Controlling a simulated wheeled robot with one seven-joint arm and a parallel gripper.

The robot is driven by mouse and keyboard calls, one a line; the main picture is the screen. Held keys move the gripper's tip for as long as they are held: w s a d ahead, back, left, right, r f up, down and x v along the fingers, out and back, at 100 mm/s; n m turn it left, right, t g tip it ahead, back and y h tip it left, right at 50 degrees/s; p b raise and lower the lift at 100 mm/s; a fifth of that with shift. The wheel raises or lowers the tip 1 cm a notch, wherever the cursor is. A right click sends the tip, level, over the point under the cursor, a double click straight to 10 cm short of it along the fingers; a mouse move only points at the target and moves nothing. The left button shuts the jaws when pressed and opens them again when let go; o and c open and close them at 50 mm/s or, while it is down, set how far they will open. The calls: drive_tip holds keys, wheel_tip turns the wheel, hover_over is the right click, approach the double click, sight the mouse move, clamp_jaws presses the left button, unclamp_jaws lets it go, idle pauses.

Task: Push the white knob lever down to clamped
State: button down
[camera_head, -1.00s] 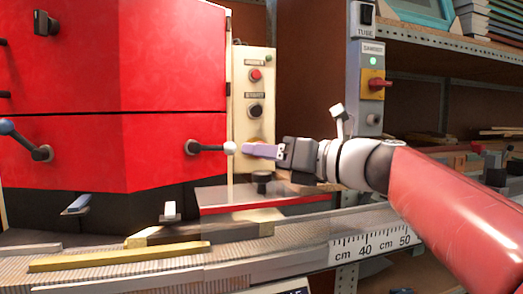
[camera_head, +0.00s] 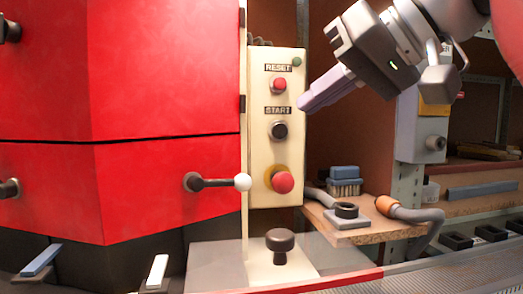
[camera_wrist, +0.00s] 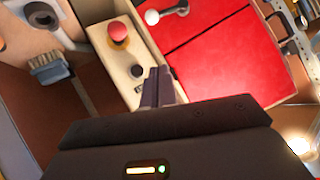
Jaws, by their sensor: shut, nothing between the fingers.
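The white knob lever (camera_head: 243,182) is on the lower red door of the machine. Its dark arm runs level to the right from a round pivot (camera_head: 193,182) and ends in the white ball. My gripper (camera_head: 302,104) is shut and empty, with its purple fingers together. In the head view it is up and to the right of the ball, in front of the cream control panel's right edge and clear of the lever. In the wrist view the lever's white ball (camera_wrist: 152,17) shows at the top, beyond the fingertips (camera_wrist: 160,70).
The cream panel (camera_head: 262,85) carries red and black buttons and a red mushroom button (camera_head: 283,182) right of the ball. A black knob (camera_head: 280,241) stands below. A blue brush (camera_head: 344,180) and a hose (camera_head: 410,212) lie on a shelf at the right.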

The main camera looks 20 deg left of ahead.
sight(224, 183)
drive_tip(key=shift+n, duration=0.3)
drive_tip(key=x, duration=0.4)
drive_tip(key=s+f+b+x, duration=0.1)
drive_tip(key=x, duration=0.3)
drive_tip(key=d+f+b+x, duration=0.1)
drive_tip(key=x, duration=0.3)
drive_tip(key=shift+s+a+f, duration=0.1)
drive_tip(key=shift+a+f, duration=0.05)
drive_tip(key=shift+f, duration=0.2)
drive_tip(key=shift+f, duration=0.1)
drive_tip(key=f+m+b, duration=0.1)
drive_tip(key=f+g+y+b, duration=0.1)
drive_tip(key=f+b, duration=0.1)
drive_tip(key=f+m+g+y+b, duration=0.1)
drive_tip(key=shift+w+f+m, duration=0.15)
drive_tip(key=shift+w+m, duration=0.1)
drive_tip(key=shift+m, duration=0.05)
drive_tip(key=shift+b, duration=0.3)
